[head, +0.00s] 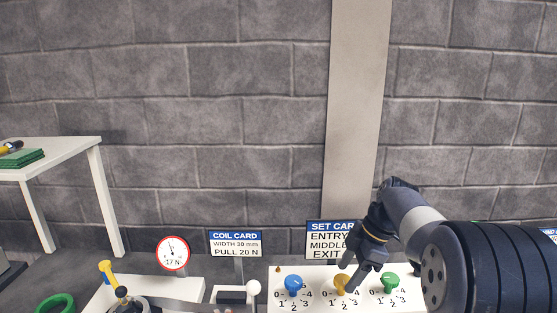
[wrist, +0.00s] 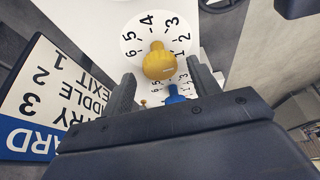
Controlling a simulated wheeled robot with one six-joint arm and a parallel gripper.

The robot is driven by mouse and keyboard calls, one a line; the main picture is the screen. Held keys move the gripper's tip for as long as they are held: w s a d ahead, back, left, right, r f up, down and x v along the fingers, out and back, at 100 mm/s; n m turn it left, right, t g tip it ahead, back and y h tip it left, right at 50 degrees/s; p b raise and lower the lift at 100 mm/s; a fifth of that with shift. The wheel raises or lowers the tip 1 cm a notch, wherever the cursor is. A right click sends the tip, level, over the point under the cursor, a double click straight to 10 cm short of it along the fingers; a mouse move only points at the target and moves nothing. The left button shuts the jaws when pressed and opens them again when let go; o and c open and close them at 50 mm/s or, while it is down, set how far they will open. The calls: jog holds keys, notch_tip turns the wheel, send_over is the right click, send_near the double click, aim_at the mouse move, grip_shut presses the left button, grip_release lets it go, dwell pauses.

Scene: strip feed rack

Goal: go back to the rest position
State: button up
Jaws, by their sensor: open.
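My gripper (head: 353,280) is at the white knob panel (head: 314,271), over the yellow knob (head: 341,284). In the wrist view my open gripper (wrist: 163,84) has one finger to each side, with the yellow knob (wrist: 158,62) showing between and just beyond the tips. I cannot tell whether the fingers touch it. Nothing is held. The blue knob (head: 293,284) is to the left and the green knob (head: 390,283) to the right, each on a numbered dial. The blue knob also shows in the wrist view (wrist: 176,93), partly hidden by my gripper.
The set card (head: 322,239) stands behind the panel, partly hidden by my arm. A coil card (head: 236,243), a round gauge (head: 173,253) and a yellow-handled lever (head: 105,268) are to the left. A white side table (head: 80,147) stands far left. A wall is behind.

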jog(key=shift+a+f, duration=0.2)
jog(key=shift+f, duration=0.25)
jog(key=shift+d+r, duration=0.1)
jog(key=shift+r, duration=0.05)
